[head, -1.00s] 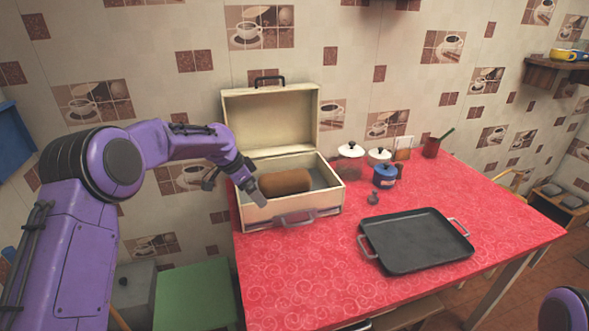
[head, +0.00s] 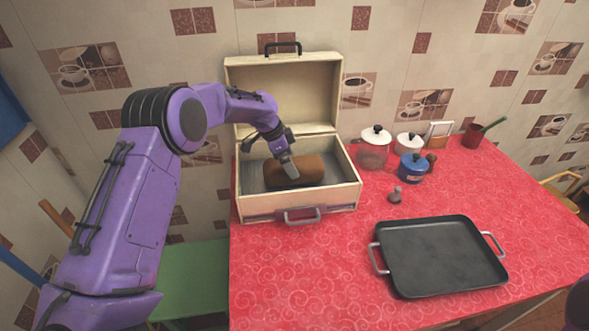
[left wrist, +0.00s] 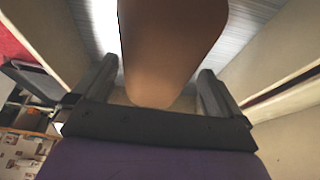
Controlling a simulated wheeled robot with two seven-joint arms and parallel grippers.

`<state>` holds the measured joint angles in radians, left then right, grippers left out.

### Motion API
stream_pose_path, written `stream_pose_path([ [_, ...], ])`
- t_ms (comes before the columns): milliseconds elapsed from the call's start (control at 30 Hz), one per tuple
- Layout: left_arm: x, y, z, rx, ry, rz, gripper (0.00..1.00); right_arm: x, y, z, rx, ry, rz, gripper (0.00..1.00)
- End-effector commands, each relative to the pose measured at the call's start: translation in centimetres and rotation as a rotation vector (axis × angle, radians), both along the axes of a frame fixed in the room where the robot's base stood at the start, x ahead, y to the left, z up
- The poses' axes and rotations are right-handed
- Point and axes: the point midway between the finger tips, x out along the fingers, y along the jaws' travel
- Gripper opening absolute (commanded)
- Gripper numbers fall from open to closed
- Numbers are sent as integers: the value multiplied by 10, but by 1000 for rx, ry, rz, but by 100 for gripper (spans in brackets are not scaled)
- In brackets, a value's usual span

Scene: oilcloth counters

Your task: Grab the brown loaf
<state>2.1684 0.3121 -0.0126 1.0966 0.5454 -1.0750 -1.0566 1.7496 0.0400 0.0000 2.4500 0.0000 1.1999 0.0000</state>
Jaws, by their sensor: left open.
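The brown loaf (head: 308,170) lies inside an open cream case (head: 342,195) on the red counter. My left gripper (head: 288,168) reaches down into the case at the loaf, hiding part of it. In the left wrist view, the loaf (left wrist: 168,45) lies between the two open fingers (left wrist: 160,88), with a visible gap on each side. Part of my right arm shows at the right edge of the head view, but its gripper is out of view.
The case's lid (head: 284,95) stands up behind the gripper, and its walls surround the loaf. A black tray (head: 440,255) lies at the right front. The front-left counter is clear.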

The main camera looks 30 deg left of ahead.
Motion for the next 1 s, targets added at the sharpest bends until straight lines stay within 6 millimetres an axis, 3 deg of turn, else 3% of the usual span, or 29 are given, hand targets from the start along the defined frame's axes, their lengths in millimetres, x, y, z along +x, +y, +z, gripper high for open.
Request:
stream_pose_path([
  [200, 6, -11, -33, 1, 2, 0, 100, 0, 0, 11, -1, -1, 0, 43],
  [433, 7, -12, -37, 1, -1, 0, 100, 0, 0, 10, 0, 0, 0, 43],
  [467, 7, -12, -37, 1, -1, 0, 97, 0, 0, 10, 0, 0, 0, 43],
  [600, 7, -12, -37, 1, -1, 0, 51, 0, 0, 10, 0, 0, 0, 43],
  [633, 8, -12, -36, 0, -3, 1, 46, 0, 0, 10, 0, 0, 0, 43],
  [1000, 8, -12, -25, 0, -5, -1, 46, 0, 0, 9, 0, 0, 0, 43],
])
